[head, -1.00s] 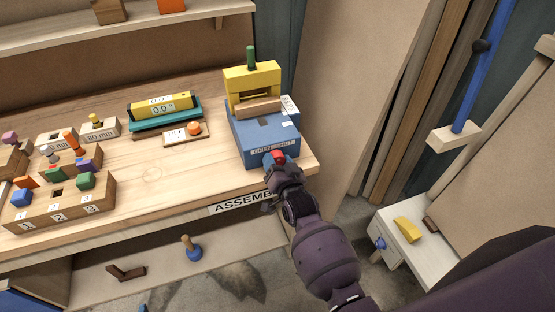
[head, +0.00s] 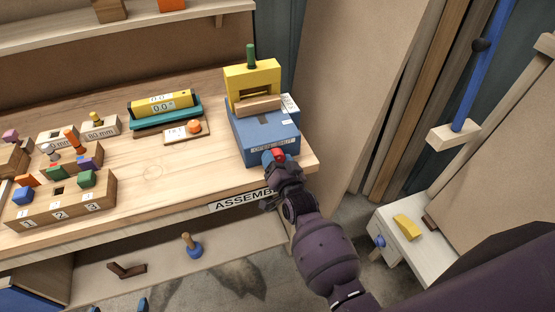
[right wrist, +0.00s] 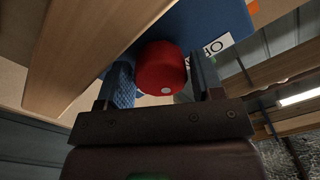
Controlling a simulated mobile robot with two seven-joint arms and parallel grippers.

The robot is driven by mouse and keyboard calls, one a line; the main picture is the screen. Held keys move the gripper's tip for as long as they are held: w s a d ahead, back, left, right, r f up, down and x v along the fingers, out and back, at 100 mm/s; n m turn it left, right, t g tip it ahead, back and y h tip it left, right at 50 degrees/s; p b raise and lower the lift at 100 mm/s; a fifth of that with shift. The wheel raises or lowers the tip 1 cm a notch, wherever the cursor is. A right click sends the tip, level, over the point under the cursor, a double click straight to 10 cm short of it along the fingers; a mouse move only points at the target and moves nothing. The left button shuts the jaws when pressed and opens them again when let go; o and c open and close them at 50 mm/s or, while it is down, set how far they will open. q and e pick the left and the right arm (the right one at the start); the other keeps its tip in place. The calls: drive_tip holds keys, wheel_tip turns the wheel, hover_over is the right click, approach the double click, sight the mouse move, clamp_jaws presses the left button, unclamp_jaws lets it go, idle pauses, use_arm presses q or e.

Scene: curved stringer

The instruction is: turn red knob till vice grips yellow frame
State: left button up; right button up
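The blue vice (head: 262,138) stands at the right front corner of the bench, with an "OPEN SHUT" label on its front. The yellow frame (head: 252,72) stands upright at its back, with a green peg on top and a wooden bar across its front. I cannot tell whether the jaws touch the frame. The red knob (head: 278,154) is on the vice's front. Two blue tips of my left gripper (head: 118,306) show apart at the bottom edge.
Left of the vice are a teal cradle (head: 165,118) with a yellow level, a small board with an orange button (head: 194,127), and wooden blocks with coloured pegs (head: 60,205). A white side table (head: 402,238) is at the right. The bench middle is clear.

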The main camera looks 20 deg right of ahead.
drive_tip(key=shift+s, duration=0.1)
drive_tip(key=s, duration=1)
drive_tip(key=shift+s+d, duration=0.2)
drive_tip(key=shift+s, duration=0.1)
